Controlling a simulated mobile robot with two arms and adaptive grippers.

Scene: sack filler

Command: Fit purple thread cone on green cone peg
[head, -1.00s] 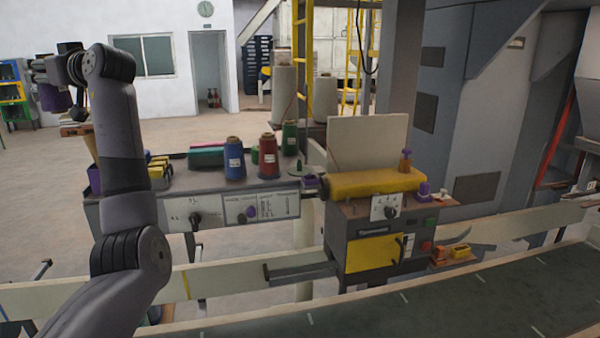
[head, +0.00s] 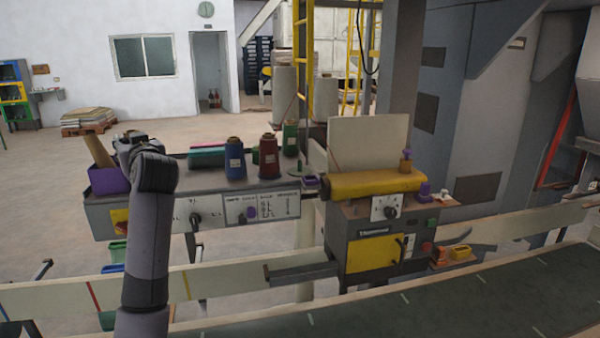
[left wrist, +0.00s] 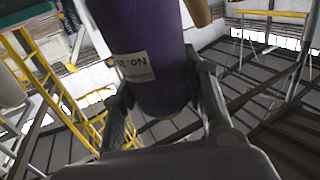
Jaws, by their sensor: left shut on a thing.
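In the head view my left gripper (head: 138,142) is at the left end of the bench, mostly hidden by my own arm, and the cone is hidden there. The green cone peg (head: 300,169), a green disc with a short spike, stands empty at the bench's right end. My right gripper is not in view.
A blue cone (head: 235,158), a red cone (head: 268,157) and a green cone (head: 290,139) stand on the bench left of the peg. A purple bin (head: 107,181) with a brown tube is at the left end. The yellow-topped machine (head: 375,185) stands right of the peg.

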